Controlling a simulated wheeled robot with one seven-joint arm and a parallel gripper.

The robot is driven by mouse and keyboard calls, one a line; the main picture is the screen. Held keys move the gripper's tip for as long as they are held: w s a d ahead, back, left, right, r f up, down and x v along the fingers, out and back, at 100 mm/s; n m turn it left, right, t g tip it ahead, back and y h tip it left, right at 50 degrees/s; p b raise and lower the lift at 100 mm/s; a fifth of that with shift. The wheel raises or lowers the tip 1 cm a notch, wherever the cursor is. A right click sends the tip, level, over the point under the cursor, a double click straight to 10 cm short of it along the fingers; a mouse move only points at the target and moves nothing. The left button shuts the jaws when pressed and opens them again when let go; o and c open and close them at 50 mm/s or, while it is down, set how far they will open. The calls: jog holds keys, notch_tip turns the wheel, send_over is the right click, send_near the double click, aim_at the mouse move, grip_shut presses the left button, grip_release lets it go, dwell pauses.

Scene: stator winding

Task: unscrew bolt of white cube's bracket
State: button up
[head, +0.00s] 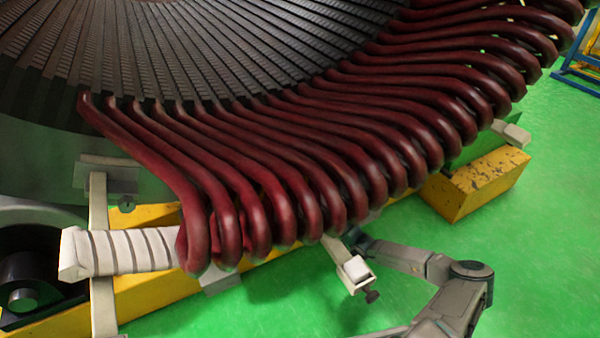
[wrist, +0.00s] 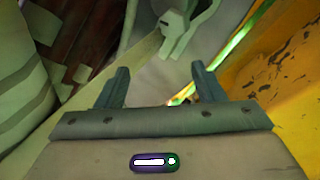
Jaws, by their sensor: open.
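The white cube (head: 355,269) sits at the outer end of a pale bracket (head: 340,252) below the red coils, in the middle of the head view. A dark bolt (head: 372,296) sticks out under the cube. My gripper shows in the wrist view (wrist: 160,78) with its two fingers apart and nothing between them. In the head view its dark end is just right of the bracket, behind the cube, and its fingertips are partly hidden. A pale bracket-like part (wrist: 174,38) lies ahead of the fingers in the wrist view; I cannot tell whether the bolt shows there.
Red coils (head: 300,160) hang close above the bracket. A yellow beam (head: 480,185) stands at right and also fills the right of the wrist view (wrist: 275,75). A white wrapped piece (head: 125,252) is at left. Green floor (head: 540,250) is clear at right.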

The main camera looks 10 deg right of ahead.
jog(key=w+a+r+n+b, duration=0.1)
jog(key=w+n, duration=0.3)
jog(key=n, duration=0.3)
jog(key=w+a+r+n+b, duration=0.1)
jog(key=w+n+b, duration=0.1)
jog(key=w+n, duration=0.2)
jog(key=w+a+r+n+g+b, duration=0.1)
jog(key=w+n, duration=0.3)
jog(key=n, duration=0.7)
jog(key=shift+w+a+r+h+b, duration=0.2)
jog(key=shift+a+h+b, duration=0.2)
jog(key=shift+a+b, duration=0.15)
jog(key=c, duration=1)
